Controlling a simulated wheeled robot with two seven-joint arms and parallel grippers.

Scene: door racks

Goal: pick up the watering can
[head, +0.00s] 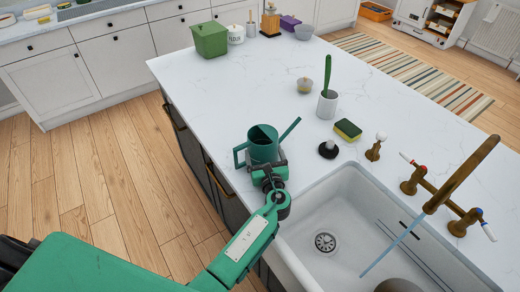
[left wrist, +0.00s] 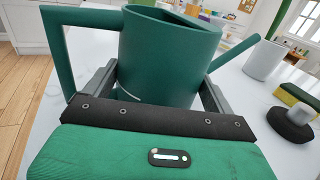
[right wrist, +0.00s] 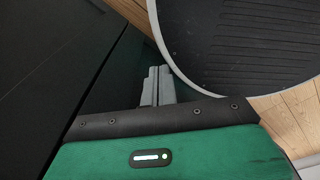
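The green watering can (head: 263,145) is upright at the counter's near edge, left of the sink. Its handle points left and its spout points up to the right. My left gripper (head: 267,172) is at the can's near side. In the left wrist view, its fingers (left wrist: 160,90) flank the body of the can (left wrist: 165,60), one on each side. The can hides the fingertips, so I cannot tell whether they press on it. The can's base is hidden too. My right gripper (right wrist: 158,80) shows only in the right wrist view, with its fingers together and nothing between them.
A white sink (head: 325,240) with a brass faucet (head: 460,175) is right of the can. A black stopper (head: 328,150), a sponge (head: 348,129) and a white cup with a green brush (head: 327,103) stand beyond it. The counter (head: 215,95) behind the can is clear.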

